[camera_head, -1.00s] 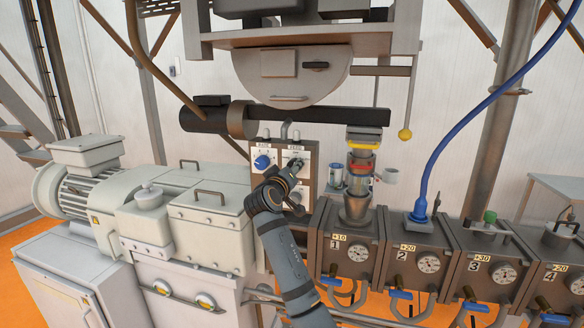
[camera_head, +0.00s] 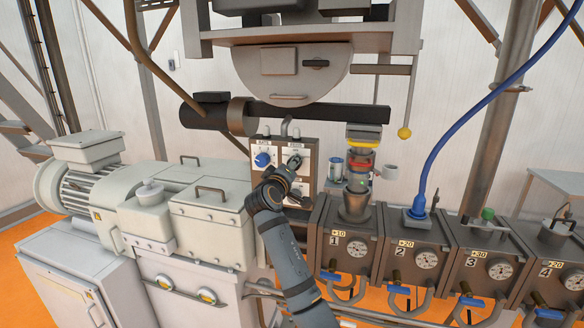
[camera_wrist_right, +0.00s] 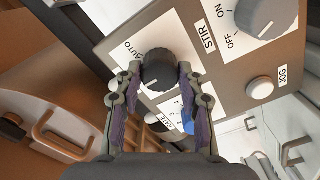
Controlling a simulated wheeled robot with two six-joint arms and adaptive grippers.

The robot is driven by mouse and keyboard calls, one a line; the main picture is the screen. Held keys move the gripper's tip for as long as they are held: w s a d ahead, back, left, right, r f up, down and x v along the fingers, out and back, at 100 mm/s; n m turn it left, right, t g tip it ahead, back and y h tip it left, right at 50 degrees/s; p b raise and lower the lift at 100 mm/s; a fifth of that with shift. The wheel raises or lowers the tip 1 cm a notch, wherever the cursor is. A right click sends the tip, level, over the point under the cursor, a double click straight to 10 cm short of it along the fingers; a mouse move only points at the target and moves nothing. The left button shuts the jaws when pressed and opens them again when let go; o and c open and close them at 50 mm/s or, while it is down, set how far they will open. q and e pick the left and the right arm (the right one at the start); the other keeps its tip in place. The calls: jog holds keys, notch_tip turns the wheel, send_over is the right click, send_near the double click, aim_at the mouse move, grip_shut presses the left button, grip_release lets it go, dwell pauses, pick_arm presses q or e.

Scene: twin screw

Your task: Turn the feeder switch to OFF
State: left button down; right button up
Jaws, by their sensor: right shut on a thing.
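A control panel (camera_head: 308,183) stands behind the machine, with a blue knob (camera_head: 262,159) at its upper left. My right gripper (camera_head: 292,165) reaches the upper right switch, whose plate (camera_head: 304,151) is partly covered. In the right wrist view my right gripper (camera_wrist_right: 158,80) has its two fingers on either side of a dark round knob (camera_wrist_right: 158,65), shut on it. "AUTO" shows beside this knob; its other position words are hidden. A white mark shows at its lower left edge. My left gripper is not in view.
Numbered boxes with gauges (camera_head: 359,251) stand right of the panel; a large pale housing (camera_head: 210,205) stands left.

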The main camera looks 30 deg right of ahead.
jog(key=o, duration=1.2)
jog(key=shift+a, duration=0.1)
jog(key=v, duration=0.7)
jog(key=shift+s+a, duration=0.15)
jog(key=shift+a, duration=0.05)
jog(key=shift+d, duration=0.1)
